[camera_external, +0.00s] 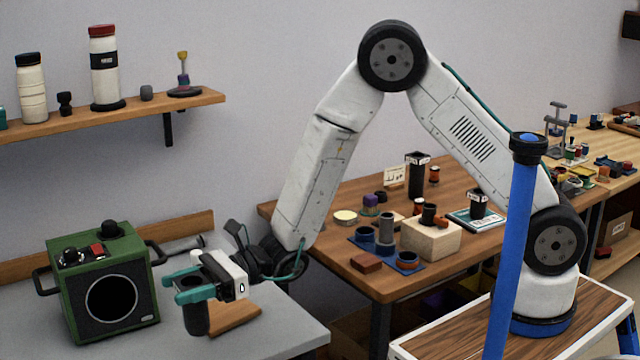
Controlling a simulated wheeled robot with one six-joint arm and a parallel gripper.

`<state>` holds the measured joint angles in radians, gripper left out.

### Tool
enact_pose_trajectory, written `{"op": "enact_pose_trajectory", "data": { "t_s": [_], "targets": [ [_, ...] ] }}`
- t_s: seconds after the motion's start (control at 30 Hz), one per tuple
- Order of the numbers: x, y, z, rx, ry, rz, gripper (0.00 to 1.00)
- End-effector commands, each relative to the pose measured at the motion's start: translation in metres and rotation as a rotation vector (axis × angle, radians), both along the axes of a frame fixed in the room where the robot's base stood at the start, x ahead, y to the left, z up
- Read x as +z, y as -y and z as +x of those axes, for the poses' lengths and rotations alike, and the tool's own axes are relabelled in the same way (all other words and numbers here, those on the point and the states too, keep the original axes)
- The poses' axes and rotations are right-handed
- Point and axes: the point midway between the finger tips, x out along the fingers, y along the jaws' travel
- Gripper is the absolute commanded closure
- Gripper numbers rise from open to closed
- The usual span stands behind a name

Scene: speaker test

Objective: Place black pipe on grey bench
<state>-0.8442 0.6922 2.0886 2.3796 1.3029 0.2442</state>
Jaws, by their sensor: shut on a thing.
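My gripper (186,287), with teal fingers, is shut on the black pipe (196,319) at the lower left. The pipe is a short dark cylinder, held upright with its upper part between the fingers. It is over the grey bench (265,330). I cannot tell whether its lower end touches the bench top or hangs just above it.
A green speaker box (100,285) stands on the bench, left of my gripper. A flat brown wooden piece (236,318) lies right of the pipe. A wooden table (345,265) with several small parts stands to the right. A wall shelf (150,113) holds bottles. The bench's front right is bare.

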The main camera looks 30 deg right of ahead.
Motion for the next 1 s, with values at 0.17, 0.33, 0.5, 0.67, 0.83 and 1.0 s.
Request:
{"op": "enact_pose_trajectory", "data": {
  "t_s": [0.17,0.33,0.5,0.67,0.83,1.0],
  "targets": [
    [-0.034,0.000,0.000,0.000,0.000,-0.001,0.72],
    [-0.043,-0.011,0.011,0.000,0.003,0.002,0.72],
    [-0.047,-0.041,0.042,-0.001,0.003,0.003,0.72],
    [-0.051,-0.071,0.073,0.000,0.003,0.003,0.72],
    [-0.054,-0.096,0.099,0.000,0.003,0.002,0.72],
    [-0.055,-0.107,0.111,0.000,0.001,0.001,0.72]
  ]
}}
